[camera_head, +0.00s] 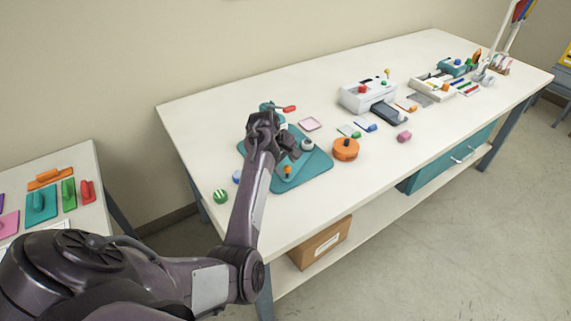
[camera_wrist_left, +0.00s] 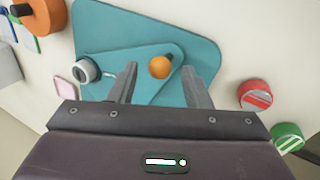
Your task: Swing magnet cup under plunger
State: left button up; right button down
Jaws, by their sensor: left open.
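A teal badge press stands on the white table, with a wide teal base (camera_head: 318,166) that also fills the middle of the left wrist view (camera_wrist_left: 110,28). On it lies a flat teal swing plate (camera_wrist_left: 150,93). It carries a grey-white round cup (camera_head: 307,145), also seen in the left wrist view (camera_wrist_left: 87,70), and an orange ball knob (camera_head: 287,169), seen there too (camera_wrist_left: 160,67). A red lever handle (camera_head: 289,109) sticks out at the back. My left gripper (camera_wrist_left: 160,80) is open above the plate, its fingers apart with the knob showing between them. The plunger is hidden behind my gripper. My right gripper is out of view.
An orange round pot (camera_head: 345,149) and a pink pad (camera_head: 309,124) lie near the base. A green striped disc (camera_head: 220,196) and a red striped one (camera_wrist_left: 257,95) lie on its other side. A white machine (camera_head: 366,94) stands farther right. The table's front strip is mostly clear.

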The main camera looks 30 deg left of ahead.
pick_arm(q)
jog(key=shift+w+f, duration=0.2)
jog(key=shift+f, duration=0.35)
jog(key=shift+d, duration=0.1)
grip_shut()
